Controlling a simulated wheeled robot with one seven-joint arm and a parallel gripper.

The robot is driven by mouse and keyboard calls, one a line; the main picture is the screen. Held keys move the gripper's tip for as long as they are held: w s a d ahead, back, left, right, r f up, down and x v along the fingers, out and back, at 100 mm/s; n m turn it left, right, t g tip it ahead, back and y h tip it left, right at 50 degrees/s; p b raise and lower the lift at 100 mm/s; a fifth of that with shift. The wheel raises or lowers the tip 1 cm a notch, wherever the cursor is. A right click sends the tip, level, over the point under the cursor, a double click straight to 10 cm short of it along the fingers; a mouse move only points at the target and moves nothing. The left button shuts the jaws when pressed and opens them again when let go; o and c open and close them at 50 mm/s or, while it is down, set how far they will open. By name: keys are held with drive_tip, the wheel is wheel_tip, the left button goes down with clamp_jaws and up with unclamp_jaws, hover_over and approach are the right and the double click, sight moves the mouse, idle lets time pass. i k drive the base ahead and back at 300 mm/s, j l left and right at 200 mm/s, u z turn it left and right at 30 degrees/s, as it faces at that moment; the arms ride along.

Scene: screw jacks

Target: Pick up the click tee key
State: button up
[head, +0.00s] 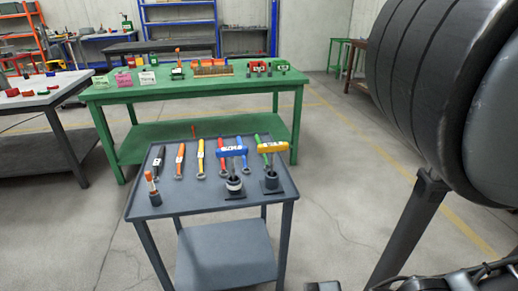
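Two tee-handled keys stand upright in dark holders on the grey cart. One has a blue handle (232,151) and the other a yellow-orange handle (272,147). Both handles carry pale labels with print too small to read, so I cannot tell which is the click tee key. The blue one's holder (233,188) and the yellow one's holder (271,182) are near the cart's front right. My gripper is not clearly in view; large dark parts, seemingly of my arm, fill the right side.
The grey cart (185,208) also holds several flat wrenches, including an orange one (180,160), and an orange-handled tool in a holder (154,196). Behind it stands a green table (140,93) with blocks and jacks. Another table (60,93) is at left. Floor right of the cart is open.

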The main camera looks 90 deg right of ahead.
sight(231, 152)
drive_tip(key=z, duration=1.4)
